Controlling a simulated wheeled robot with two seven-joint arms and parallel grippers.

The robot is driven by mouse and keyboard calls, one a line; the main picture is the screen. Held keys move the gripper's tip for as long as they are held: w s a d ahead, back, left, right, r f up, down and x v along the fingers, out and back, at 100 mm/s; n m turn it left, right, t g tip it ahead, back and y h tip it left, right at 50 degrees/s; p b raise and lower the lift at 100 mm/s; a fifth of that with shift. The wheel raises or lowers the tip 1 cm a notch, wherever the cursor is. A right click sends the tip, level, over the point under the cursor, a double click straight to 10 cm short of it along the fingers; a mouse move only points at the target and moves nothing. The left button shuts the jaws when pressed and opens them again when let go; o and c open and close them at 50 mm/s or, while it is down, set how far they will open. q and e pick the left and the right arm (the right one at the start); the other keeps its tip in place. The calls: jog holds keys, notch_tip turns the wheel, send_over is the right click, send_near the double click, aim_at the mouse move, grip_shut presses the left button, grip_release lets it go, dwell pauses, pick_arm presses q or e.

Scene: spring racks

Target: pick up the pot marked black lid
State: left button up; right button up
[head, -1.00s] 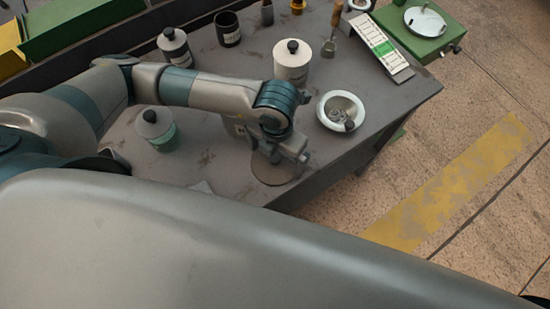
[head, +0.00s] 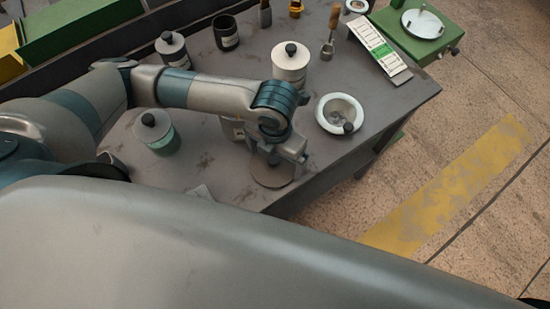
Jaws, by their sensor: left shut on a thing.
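My left gripper (head: 287,157) is shut, pointing down near the bench's front edge. Just below it is a flat round grey disc (head: 268,179), which looks like a lid; its grip point is hidden by the fingers. A labelled pot (head: 232,130) is mostly hidden behind my left forearm. Other pots with dark knobs on their lids stand apart from the gripper: a white one (head: 290,69), a white one with a label (head: 173,50) at the back left, and a green one with a grey lid (head: 158,138). The labels are too small to read. My right gripper is not in view.
A white bowl (head: 323,106) with small parts stands right of the gripper. A dark cup (head: 226,40), a brush (head: 265,15), a wooden-handled tool (head: 331,38), a green-and-white rack card (head: 380,48) and a green scale (head: 440,45) are further back. The bench's front edge is close to the gripper.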

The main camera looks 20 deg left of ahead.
aim_at(276, 157)
pick_arm(q)
jog(key=shift+r, duration=0.35)
notch_tip(276, 157, up, 2)
jog(key=shift+r+b, duration=0.25)
jog(key=shift+b, duration=0.6)
jog(key=w+d+r+b, duration=0.4)
jog(key=w+d+r, duration=0.2)
jog(key=d, duration=0.3)
jog(key=shift+w+d+r, duration=0.15)
jog(key=shift+d+r, duration=0.25)
jog(key=shift+r, duration=0.15)
